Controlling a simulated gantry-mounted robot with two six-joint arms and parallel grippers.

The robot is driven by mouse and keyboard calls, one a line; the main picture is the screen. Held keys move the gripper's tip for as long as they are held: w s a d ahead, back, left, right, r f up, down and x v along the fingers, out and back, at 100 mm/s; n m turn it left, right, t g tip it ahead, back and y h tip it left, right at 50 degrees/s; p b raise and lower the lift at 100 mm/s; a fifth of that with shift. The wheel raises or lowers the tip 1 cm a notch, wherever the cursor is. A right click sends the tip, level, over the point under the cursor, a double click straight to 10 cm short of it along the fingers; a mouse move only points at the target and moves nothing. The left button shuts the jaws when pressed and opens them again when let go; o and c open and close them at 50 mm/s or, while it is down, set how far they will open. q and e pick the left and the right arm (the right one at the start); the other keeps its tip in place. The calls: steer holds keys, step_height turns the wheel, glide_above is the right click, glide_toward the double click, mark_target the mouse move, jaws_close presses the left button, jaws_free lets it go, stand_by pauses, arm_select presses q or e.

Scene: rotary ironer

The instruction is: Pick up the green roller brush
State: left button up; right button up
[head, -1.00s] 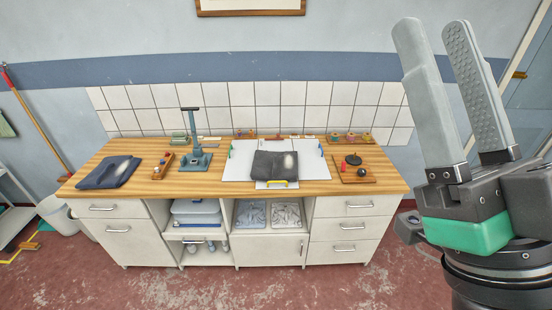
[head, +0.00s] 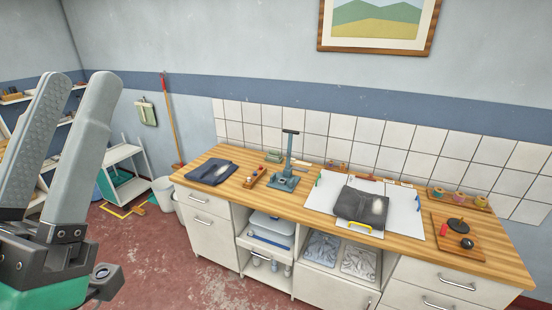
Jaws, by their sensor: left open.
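I cannot make out a green roller brush for certain. A small greenish item (head: 274,156) lies at the back of the wooden worktop (head: 225,205), left of the blue stand; it is too small to identify. My left gripper (head: 76,82) is large in the foreground at the left, pointing up, open, with nothing between its fingers. It is well apart from the worktop. My right gripper is not in view.
On the worktop are a folded dark cloth (head: 211,172), a blue stand (head: 286,180), a white board (head: 403,208) with a dark grey cloth (head: 361,207), and a wooden tray (head: 457,240). A broom (head: 171,120) leans on the wall. White shelving (head: 122,160) stands left.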

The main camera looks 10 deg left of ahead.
arm_select(q)
steer(key=shift+o, duration=0.3)
steer(key=o, duration=0.7)
steer(key=shift+c, duration=0.2)
